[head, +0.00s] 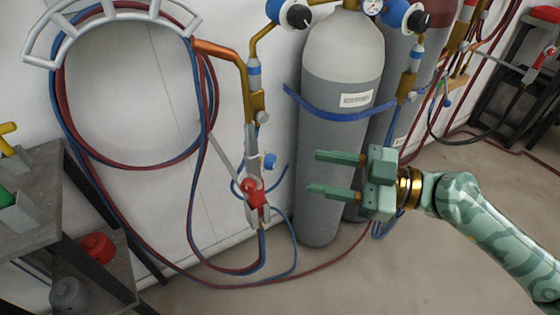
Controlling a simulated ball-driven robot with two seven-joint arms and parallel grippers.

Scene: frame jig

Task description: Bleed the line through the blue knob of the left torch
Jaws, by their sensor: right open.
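The left torch (257,105) hangs upright against the white wall, its copper tip bent to the left at the top. Its small blue knob (270,160) sticks out to the right near the lower end. A red knob (253,190) sits just below it. Red and blue hoses run down from the torch. My right gripper (313,171) is open and empty, its two green fingers pointing left toward the blue knob. A gap separates the fingertips from the knob, and the fingers show in front of the grey oxygen cylinder. My left gripper is not in view.
The oxygen cylinder (340,60), held by a blue strap (335,113), stands right of the torch beside a second cylinder. Coiled hoses hang from a wall rack (95,18). A dark shelf (40,210) stands at left. The floor in front is mostly clear.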

